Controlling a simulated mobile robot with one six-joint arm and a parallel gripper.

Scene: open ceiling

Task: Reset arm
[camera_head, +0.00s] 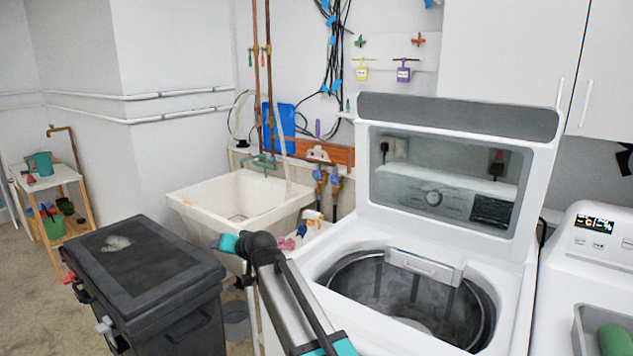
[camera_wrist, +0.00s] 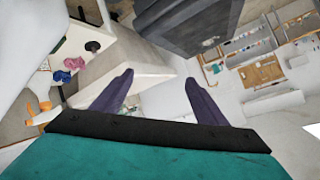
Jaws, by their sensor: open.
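My gripper (camera_wrist: 158,82) shows in the wrist view with its two dark purple fingers wide apart and nothing between them. Behind the fingers are the white sink and the floor. In the head view my arm (camera_head: 295,300) rises from the bottom edge, in front of the washing machine's left side. It bends at a dark joint, with a teal part pointing left toward the black bin. The fingers cannot be made out in the head view.
A top-loading washing machine (camera_head: 467,120) stands open at the right of my arm. A black lidded bin (camera_head: 150,270) is at the left, and a white sink (camera_head: 245,195) is behind. Pink and orange items (camera_head: 290,243) lie near the arm. A small shelf (camera_head: 60,178) stands far left.

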